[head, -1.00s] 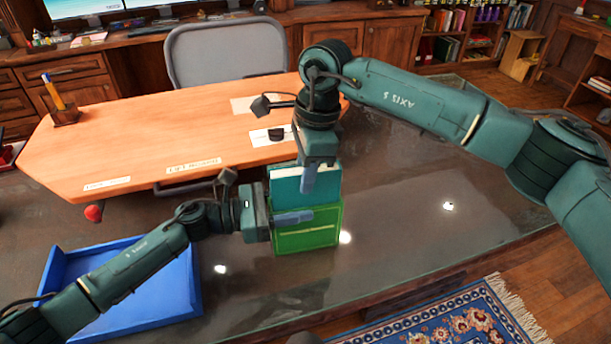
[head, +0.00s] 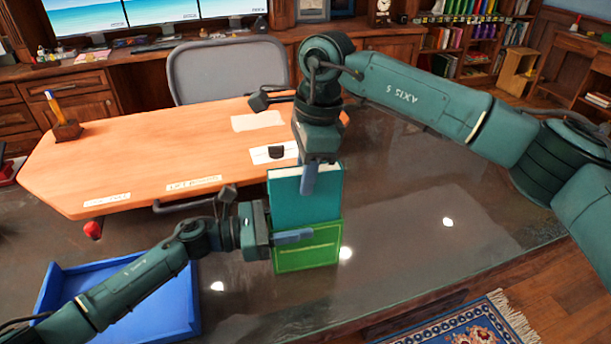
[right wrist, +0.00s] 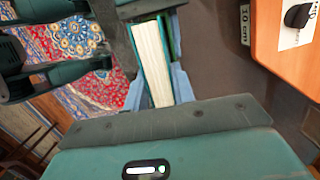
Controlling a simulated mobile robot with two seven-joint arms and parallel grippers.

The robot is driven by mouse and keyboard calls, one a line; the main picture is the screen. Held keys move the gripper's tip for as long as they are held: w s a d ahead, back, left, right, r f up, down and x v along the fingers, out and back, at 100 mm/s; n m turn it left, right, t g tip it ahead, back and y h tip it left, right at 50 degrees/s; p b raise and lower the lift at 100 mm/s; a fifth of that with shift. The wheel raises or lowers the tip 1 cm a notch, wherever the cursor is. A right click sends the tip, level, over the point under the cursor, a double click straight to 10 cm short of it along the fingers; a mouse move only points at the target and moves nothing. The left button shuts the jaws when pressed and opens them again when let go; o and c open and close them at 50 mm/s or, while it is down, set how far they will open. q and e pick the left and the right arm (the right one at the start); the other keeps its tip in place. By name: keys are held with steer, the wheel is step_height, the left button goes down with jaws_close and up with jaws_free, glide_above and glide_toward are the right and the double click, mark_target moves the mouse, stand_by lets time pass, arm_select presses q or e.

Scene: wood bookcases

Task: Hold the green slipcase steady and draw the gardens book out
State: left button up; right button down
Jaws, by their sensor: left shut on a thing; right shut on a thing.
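The green slipcase (head: 310,255) stands upright on the dark glossy table. My left gripper (head: 292,236) is shut on the slipcase from its left side. The teal gardens book (head: 300,205) stands well up out of the slipcase top, its lower part hidden inside. My right gripper (head: 310,180) is above, shut on the upper part of the book. In the right wrist view the book's pale page block (right wrist: 153,62) shows between the fingers. The book's title cannot be read.
A blue tray (head: 55,290) sits at the left on the dark table (head: 400,235). An orange-topped desk (head: 140,150) with labels lies behind, and a grey chair (head: 225,70) stands beyond it. The dark table right of the slipcase is clear.

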arm_select(q)
steer(key=shift+f, duration=0.1)
arm_select(e)
steer(key=shift+r, duration=2)
steer(key=shift+r, duration=0.15)
steer(key=shift+r, duration=1.7)
arm_select(q)
steer(key=o, duration=1.1)
steer(key=shift+o, duration=0.2)
